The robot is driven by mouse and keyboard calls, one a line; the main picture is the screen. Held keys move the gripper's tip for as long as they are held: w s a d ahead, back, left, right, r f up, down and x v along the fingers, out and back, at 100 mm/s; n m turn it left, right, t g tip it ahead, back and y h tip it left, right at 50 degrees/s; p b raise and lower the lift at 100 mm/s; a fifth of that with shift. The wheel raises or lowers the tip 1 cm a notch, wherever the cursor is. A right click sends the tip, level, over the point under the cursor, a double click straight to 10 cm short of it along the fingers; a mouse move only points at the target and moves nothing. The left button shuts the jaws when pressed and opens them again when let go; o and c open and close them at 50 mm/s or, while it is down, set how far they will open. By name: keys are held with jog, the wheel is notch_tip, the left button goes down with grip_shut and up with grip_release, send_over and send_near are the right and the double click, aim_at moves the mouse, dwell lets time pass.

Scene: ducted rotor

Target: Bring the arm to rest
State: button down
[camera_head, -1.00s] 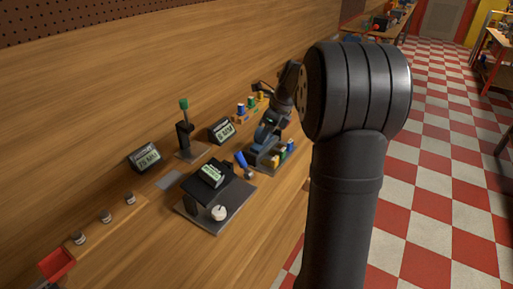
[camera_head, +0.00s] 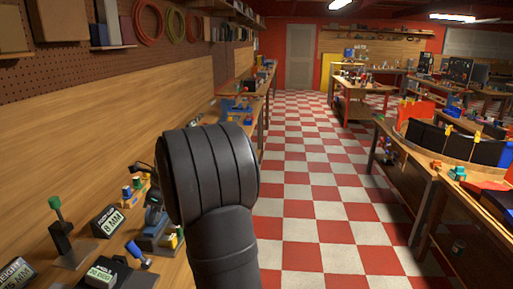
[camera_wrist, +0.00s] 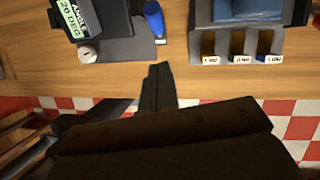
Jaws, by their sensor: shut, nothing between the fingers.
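My gripper (camera_wrist: 157,85) shows in the wrist view as dark fingers close together, with nothing between them. It is over the front edge of the wooden workbench (camera_wrist: 180,75), with the checkered floor below. In the wrist view the fingertips lie below a blue-handled tool (camera_wrist: 153,15) and apart from it. In the head view my dark arm rises at the centre left and my gripper cannot be made out.
A grey rack with labelled compartments (camera_wrist: 235,42) and an angle display reading 20 DEG (camera_wrist: 75,18) stand on the bench. An 8 MM display (camera_head: 107,221) and a green-topped post (camera_head: 58,222) stand farther left. The checkered aisle (camera_head: 325,190) is clear; other benches line its right.

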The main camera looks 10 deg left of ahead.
send_near(138, 249)
notch_tip(138, 249, down, 3)
jog(key=d, duration=0.1)
jog(key=a+f, duration=0.1)
jog(key=s+a+f, duration=0.1)
jog(key=a, duration=0.1)
jog(key=shift+a+f, duration=0.2)
jog(key=shift+f, duration=0.15)
jog(key=shift+d, duration=0.1)
